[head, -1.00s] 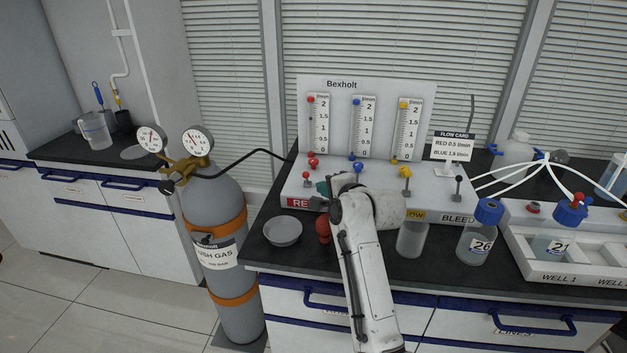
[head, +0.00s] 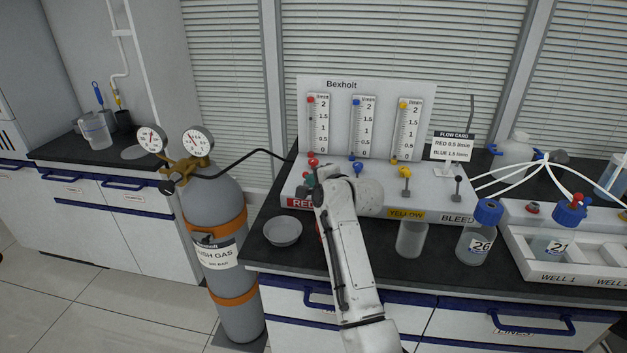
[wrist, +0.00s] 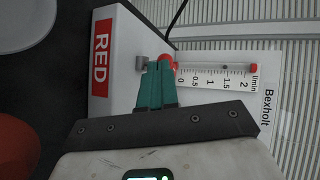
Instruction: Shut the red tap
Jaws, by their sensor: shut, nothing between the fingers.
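The RED label (head: 300,203) marks the left end of the white Bexholt panel's base. My gripper (head: 311,183) is over this end, its fingers largely hidden by my arm in the head view. In the wrist view the teal fingers (wrist: 155,64) are together with nothing between them. A grey tap part (wrist: 141,63) is beside the tips on the left, and a red knob (wrist: 166,61) is close on the right. I cannot tell whether they touch. The red flow tube (wrist: 215,68) shows its float near 1.5. The red upper knob (head: 313,161) stands behind my gripper.
The blue tap (head: 358,168) and yellow tap (head: 405,172) stand to the right. A gas cylinder (head: 215,210) with gauges is at left, its black hose running to the panel. A dish (head: 283,231) and a beaker (head: 411,238) stand in front.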

